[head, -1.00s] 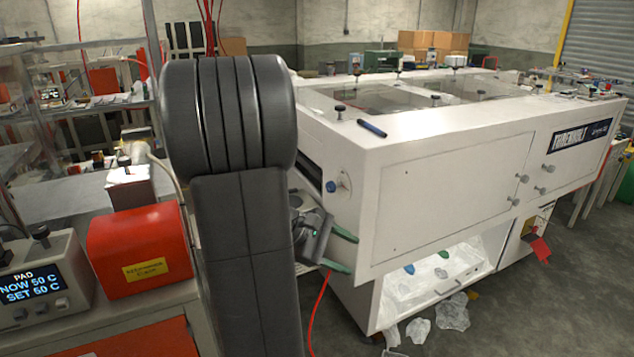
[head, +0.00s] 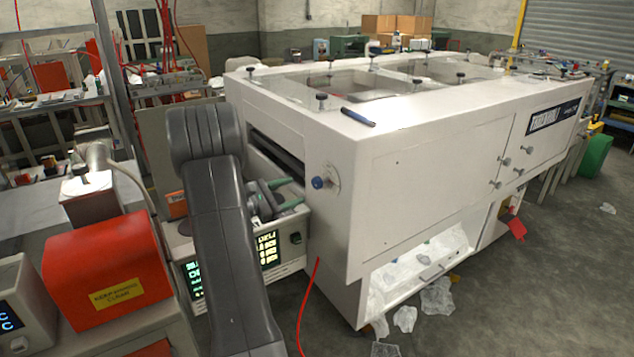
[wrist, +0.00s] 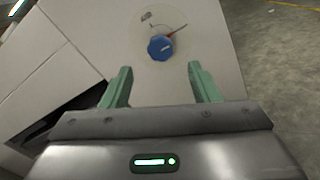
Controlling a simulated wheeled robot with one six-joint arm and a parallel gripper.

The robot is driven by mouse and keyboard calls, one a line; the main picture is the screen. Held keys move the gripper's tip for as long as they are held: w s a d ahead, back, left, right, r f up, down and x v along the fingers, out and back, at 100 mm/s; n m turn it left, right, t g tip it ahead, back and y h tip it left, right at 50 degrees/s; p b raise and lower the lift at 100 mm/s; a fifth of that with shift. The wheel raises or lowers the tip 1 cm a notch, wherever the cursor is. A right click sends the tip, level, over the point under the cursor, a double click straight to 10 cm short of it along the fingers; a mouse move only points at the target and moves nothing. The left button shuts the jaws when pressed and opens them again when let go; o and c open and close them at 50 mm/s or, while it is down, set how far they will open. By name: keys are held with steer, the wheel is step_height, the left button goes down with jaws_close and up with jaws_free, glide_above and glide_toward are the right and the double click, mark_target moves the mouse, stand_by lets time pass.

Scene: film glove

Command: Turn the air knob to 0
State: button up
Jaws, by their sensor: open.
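The air knob (head: 318,183) is a blue knob on a round pale dial plate, on the narrow end face of the large white machine (head: 400,160). In the wrist view the blue knob (wrist: 160,46) has a white mark on it, and a red pointer line shows at its upper right on the dial. The dial's figures are too small to read. My gripper (head: 288,193) has green fingers and is open and empty. It is just left of the knob in the head view. In the wrist view the knob lies ahead of the gap between the fingertips (wrist: 160,78), apart from both.
A red box (head: 105,270) with a yellow label stands on the bench at left. A control box with lit displays (head: 268,248) stands behind my arm. A dark pen (head: 357,117) lies on the machine's top. A red hose (head: 308,305) hangs below the knob. Crumpled plastic (head: 437,298) lies on the floor.

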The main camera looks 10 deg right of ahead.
mark_target(314, 184)
steer(key=p+x, duration=0.1)
steer(key=x, duration=0.8)
steer(key=shift+d, duration=0.1)
steer(key=shift+f, duration=0.1)
steer(key=c, duration=1)
steer(key=shift+o, duration=0.2)
